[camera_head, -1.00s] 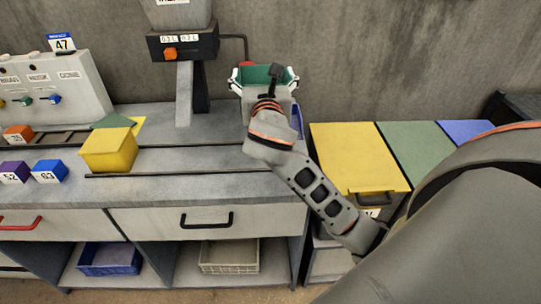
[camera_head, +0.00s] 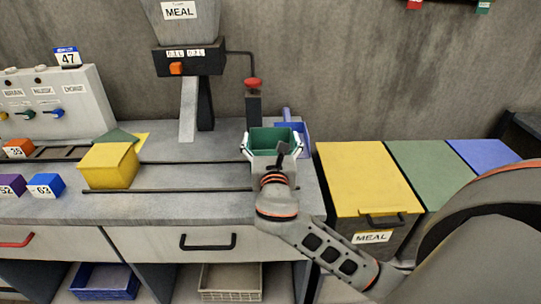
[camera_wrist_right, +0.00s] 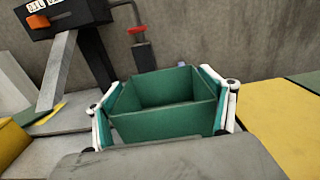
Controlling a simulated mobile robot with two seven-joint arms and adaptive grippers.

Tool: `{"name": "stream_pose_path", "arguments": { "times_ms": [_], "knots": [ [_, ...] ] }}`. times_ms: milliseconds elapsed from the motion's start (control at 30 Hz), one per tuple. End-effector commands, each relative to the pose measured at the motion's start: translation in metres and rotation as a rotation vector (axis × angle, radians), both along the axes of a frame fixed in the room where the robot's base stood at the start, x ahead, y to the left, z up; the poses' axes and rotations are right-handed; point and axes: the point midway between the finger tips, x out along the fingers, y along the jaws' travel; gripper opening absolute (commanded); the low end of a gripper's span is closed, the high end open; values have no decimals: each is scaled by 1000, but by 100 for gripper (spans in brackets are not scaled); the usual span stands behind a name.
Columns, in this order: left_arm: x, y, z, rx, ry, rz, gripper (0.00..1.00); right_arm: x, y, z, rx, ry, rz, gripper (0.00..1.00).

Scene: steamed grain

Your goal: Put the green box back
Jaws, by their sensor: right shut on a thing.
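The green box (camera_head: 272,142) is an open-topped box over the right end of the grey counter. It also shows large in the right wrist view (camera_wrist_right: 165,105), where its inside looks empty. My right gripper (camera_head: 273,155) is shut on the green box, with its pale fingers along the box's two sides. In the right wrist view the right gripper's fingers (camera_wrist_right: 166,115) flank the box left and right. I cannot tell whether the box touches the counter. My left gripper is not in view.
A blue scoop-like container (camera_head: 304,130) stands just behind the box. The dispenser (camera_head: 190,60) with an orange button and a red-topped post (camera_head: 253,100) are at the back. A yellow box (camera_head: 108,165) sits on the left. Yellow (camera_head: 365,180), green and blue lidded bins stand right of the counter.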

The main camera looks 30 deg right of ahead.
Motion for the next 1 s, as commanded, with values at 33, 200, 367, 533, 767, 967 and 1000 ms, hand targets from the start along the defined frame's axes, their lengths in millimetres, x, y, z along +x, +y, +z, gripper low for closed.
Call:
{"name": "stream_pose_path", "arguments": {
  "times_ms": [33,200,367,533,767,967,1000],
  "knots": [
    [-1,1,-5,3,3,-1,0,0,0,-13,-4,6,-1,27],
    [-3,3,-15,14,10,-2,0,0,0,-40,-4,5,0,27],
    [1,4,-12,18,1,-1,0,0,0,-48,-2,1,-1,27],
    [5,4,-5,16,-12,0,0,0,0,-46,-2,-1,-1,27],
    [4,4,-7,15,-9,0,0,0,0,-50,-1,2,0,93],
    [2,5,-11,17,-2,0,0,0,0,-50,-1,3,0,100],
    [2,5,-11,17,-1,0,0,0,0,-50,-1,3,0,100]
  ]
}}
